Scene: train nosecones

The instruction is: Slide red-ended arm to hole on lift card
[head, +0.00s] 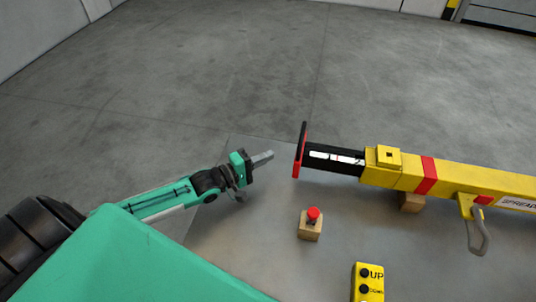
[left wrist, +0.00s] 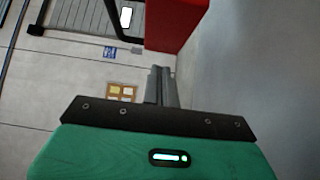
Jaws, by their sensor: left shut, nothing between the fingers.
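The red-ended arm (head: 335,160) is a black bar with a white label strip. It sticks out of the left end of a yellow beam (head: 460,180) and ends in a red and black plate (head: 300,152). My left gripper (head: 268,156) is shut and empty, a short way left of that plate and apart from it. The left wrist view shows its fingers (left wrist: 160,86) closed together. The lift card and its hole cannot be made out for certain. My right gripper is not in view.
A wooden block with a red button (head: 311,224) stands on the grey table (head: 250,240). A yellow UP/DOWN control box (head: 368,283) lies near the front. A grey hook (head: 478,236) hangs from the beam. A wooden block (head: 411,202) sits under the beam.

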